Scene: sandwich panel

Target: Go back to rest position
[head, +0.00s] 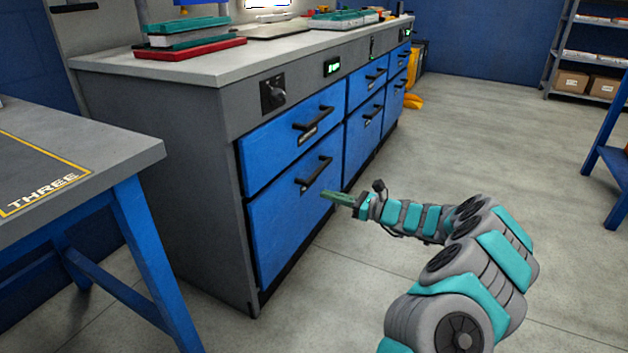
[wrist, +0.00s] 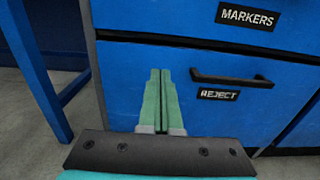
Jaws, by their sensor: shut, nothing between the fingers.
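My gripper (head: 337,197) is at the end of my arm, which reaches out low in front of the blue drawers in the head view. In the wrist view my gripper (wrist: 160,75) shows its two green fingers side by side, shut, with nothing between them. They point toward the front of the lower drawer, labelled REJECT (wrist: 150,95), left of its black handle (wrist: 232,80). I cannot tell whether the fingertips touch the drawer front. The lower drawer (head: 290,215) and the upper drawer (head: 290,145) both look closed.
A grey workbench (head: 165,160) carries a red and teal stack (head: 190,45). A table marked THREE (head: 110,150) with blue legs stands at the left. Shelving with boxes (head: 572,80) is at the back right.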

